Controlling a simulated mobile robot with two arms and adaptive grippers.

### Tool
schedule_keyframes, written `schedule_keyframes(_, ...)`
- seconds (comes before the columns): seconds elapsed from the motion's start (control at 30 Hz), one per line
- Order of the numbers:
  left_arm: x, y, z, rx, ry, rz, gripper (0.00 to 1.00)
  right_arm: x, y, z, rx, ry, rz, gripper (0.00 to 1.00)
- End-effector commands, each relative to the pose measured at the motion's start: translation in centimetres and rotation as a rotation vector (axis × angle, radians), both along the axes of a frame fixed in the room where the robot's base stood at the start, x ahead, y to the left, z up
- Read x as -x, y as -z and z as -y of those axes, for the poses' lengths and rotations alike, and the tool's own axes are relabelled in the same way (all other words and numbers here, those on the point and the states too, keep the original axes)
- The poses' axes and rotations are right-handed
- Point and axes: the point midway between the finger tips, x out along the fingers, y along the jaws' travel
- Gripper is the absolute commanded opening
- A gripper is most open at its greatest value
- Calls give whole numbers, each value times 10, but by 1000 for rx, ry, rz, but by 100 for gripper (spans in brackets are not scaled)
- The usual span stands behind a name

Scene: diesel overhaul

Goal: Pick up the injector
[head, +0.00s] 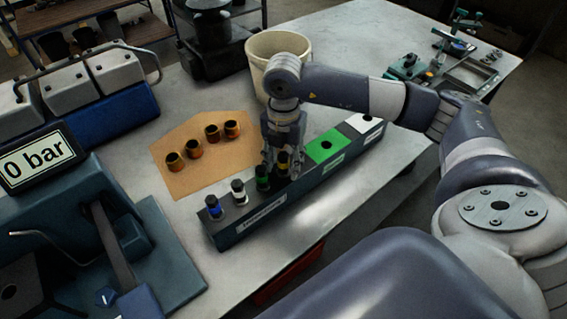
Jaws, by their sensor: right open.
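Several injectors stand upright in a long dark rack (300,200) on the bench: one with a blue band (214,207), one with a white band (239,191), one with a green band (262,177) and one with a yellow band (284,164). My right gripper (283,166) points down over the rack, open, with its fingertips around or close to the yellow-banded injector, near the green-banded one. I cannot tell whether the fingers touch either. The fingers partly hide the yellow-banded injector. My left gripper is not in view.
Green (325,147) and white (362,123) sections form the rack's far end. Several copper-coloured cups (211,133) stand on a brown mat (190,182) left of the rack. A cream bucket (262,48) stands behind my gripper. A "0 bar" display (38,162) and blue machine sit left.

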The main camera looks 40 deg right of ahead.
Motion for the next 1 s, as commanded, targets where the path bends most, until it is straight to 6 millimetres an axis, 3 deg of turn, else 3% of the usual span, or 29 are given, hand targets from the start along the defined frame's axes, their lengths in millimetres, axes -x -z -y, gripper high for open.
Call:
schedule_keyframes(0.2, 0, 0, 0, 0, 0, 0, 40, 0, 1, 0, -1, 0, 1, 41)
schedule_keyframes(0.4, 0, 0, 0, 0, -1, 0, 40, 0, 1, 0, -1, 0, 1, 0)
schedule_keyframes(0.8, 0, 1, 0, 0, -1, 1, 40, -1, -2, 0, -2, 0, 2, 0)
schedule_keyframes(1.0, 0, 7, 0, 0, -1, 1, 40, -2, -18, 0, -2, 0, 6, 0)
